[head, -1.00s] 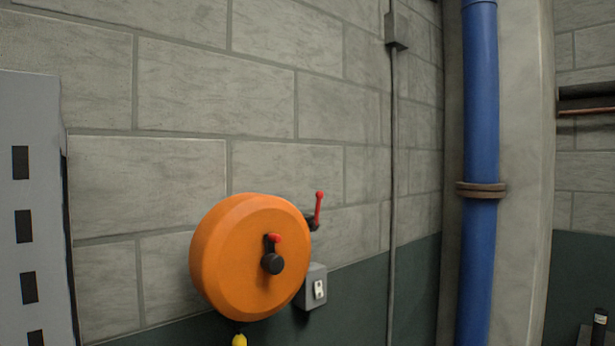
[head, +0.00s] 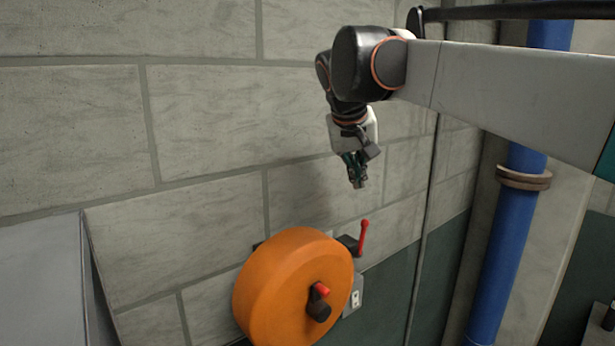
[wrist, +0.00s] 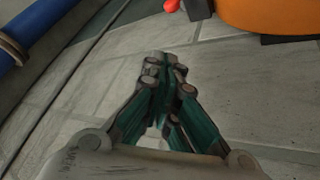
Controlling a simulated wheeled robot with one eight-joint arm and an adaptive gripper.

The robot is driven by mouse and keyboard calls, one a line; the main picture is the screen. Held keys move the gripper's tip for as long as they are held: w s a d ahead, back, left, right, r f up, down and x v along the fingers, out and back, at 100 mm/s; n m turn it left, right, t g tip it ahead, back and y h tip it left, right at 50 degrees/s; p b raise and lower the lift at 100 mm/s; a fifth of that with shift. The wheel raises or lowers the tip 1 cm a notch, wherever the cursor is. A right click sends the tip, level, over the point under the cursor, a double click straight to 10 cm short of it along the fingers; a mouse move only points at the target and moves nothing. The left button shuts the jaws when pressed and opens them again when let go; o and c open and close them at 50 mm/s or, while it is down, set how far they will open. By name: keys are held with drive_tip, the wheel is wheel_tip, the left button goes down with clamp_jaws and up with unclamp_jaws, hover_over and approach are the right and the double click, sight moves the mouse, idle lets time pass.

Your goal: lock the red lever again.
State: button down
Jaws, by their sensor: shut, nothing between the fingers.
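The red lever (head: 363,238) stands nearly upright on a dark mount at the upper right of the orange hose reel (head: 282,287) on the wall. A smaller red-tipped crank (head: 320,292) sits on the reel's front face. My gripper (head: 358,184) hangs above the reel and the lever, pointing down, apart from both. It is shut and empty. In the wrist view my gripper's closed fingers (wrist: 165,62) point toward the wall. The red tip of a lever (wrist: 172,6) and the orange reel's edge (wrist: 270,15) show at the top, cut off by the frame.
A grey box (head: 354,296) is fixed beside the reel. A thin vertical conduit (head: 428,225) and a thick blue pipe (head: 500,260) run to the right. A light grey panel (head: 40,285) stands at the lower left. The wall left of my gripper is bare.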

drive_tip(key=p, duration=0.2)
hover_over(362, 239)
drive_tip(key=w, duration=0.3)
wheel_tip(362, 239, down, 8)
drive_tip(key=shift+w+d+f, duration=0.15)
drive_tip(key=shift+w, duration=0.05)
drive_tip(key=shift+s, duration=0.2)
drive_tip(key=shift+s+a, duration=0.25)
drive_tip(key=shift+a, duration=0.25)
drive_tip(key=shift+s+a, duration=0.25)
drive_tip(key=shift+a, duration=0.25)
drive_tip(key=shift+s+a+r, duration=0.15)
drive_tip(key=shift+s+r, duration=0.05)
drive_tip(key=shift+w+d, duration=0.15)
drive_tip(key=shift+d, duration=0.1)
